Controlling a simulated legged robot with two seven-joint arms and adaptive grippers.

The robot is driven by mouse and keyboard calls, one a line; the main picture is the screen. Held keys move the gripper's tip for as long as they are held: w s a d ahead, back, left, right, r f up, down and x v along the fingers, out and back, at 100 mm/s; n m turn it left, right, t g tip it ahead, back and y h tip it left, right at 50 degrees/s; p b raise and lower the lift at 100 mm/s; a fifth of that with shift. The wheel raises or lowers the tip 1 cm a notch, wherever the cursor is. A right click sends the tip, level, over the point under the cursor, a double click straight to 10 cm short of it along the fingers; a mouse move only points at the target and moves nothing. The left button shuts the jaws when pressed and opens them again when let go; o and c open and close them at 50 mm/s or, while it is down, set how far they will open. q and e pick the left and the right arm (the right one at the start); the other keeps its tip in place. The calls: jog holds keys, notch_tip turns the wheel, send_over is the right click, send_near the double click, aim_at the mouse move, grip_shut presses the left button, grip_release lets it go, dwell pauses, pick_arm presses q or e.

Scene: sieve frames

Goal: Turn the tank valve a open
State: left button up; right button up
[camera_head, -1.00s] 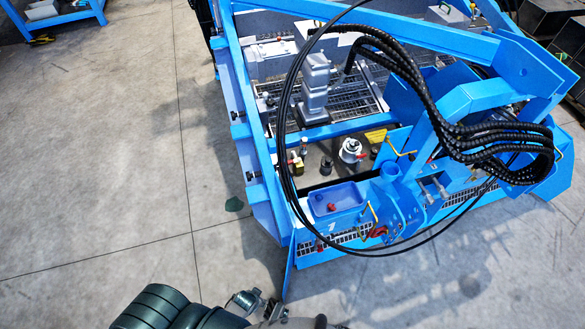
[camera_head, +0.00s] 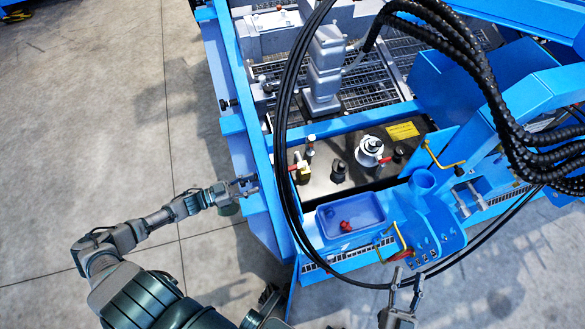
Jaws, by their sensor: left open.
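A white round cap fitting (camera_head: 369,150) and a dark knob (camera_head: 338,172) are on the same panel. I cannot tell from labels which one is tank valve a. My left gripper (camera_head: 248,184) is open and empty over the frame's left blue beam, left of the red-handled valve and apart from it.
Black hoses (camera_head: 281,130) loop over the machine, passing between my left gripper and the red-handled valve in this view. A blue tray (camera_head: 368,207) with a red item stands in front of the panel. Yellow handles (camera_head: 440,158) stick up at right.

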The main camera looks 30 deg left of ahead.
aim_at(289, 168)
pick_arm(q)
jog(key=b+x, duration=0.3)
jog(key=x, duration=1.2)
jog(key=shift+w+f, duration=0.2)
jog(key=shift+w, duration=0.2)
jog(key=shift+a, duration=0.1)
jog(key=shift+s+a+f, duration=0.1)
jog(key=shift+a+f, duration=0.1)
jog(key=shift+a, duration=0.5)
jog(key=shift+c, duration=0.7)
jog(key=shift+a, duration=0.3)
jog(key=c, duration=0.4)
jog(key=shift+s+a, duration=0.1)
grip_shut()
jog(key=shift+d+r, duration=0.25)
jog(key=shift+d, duration=0.35)
pick_arm(e)
jog(key=s+r+m+t, duration=0.1)
jog(key=s+r+t, duration=0.4)
jog(key=r+t, duration=0.1)
jog(key=shift+a+t, duration=0.4)
jog(key=shift+t, duration=0.1)
